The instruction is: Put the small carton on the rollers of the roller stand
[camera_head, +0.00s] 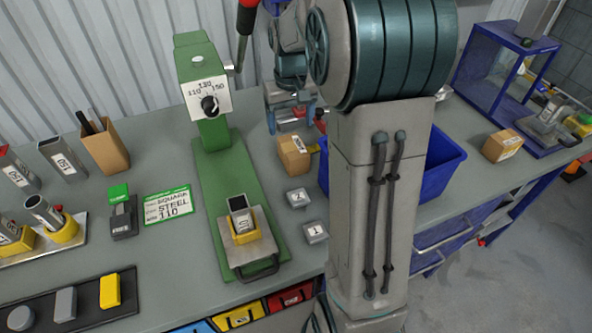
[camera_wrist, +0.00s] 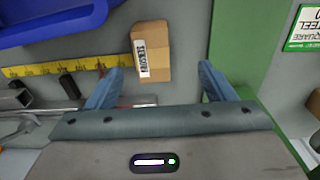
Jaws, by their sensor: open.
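A small brown carton (camera_head: 293,153) with a white label stands on the grey table, right of the green press. In the wrist view the carton (camera_wrist: 152,42) lies just beyond the fingertips, nearer the left finger. My gripper (camera_wrist: 160,68) is open and empty, with its blue-grey fingers spread wide. In the head view my gripper (camera_head: 291,112) hangs behind and above the carton, partly hidden by my arm. A second brown carton (camera_head: 502,146) stands at the right end of the table. I cannot make out a roller stand; my arm hides part of the table.
A blue bin (camera_head: 440,168) stands behind my arm. The green press (camera_head: 208,110) is left of the carton, with small numbered blocks (camera_head: 298,198) nearby. A yellow ruler (camera_wrist: 60,66) lies beside the carton. A blue frame (camera_head: 490,62) stands at the far right.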

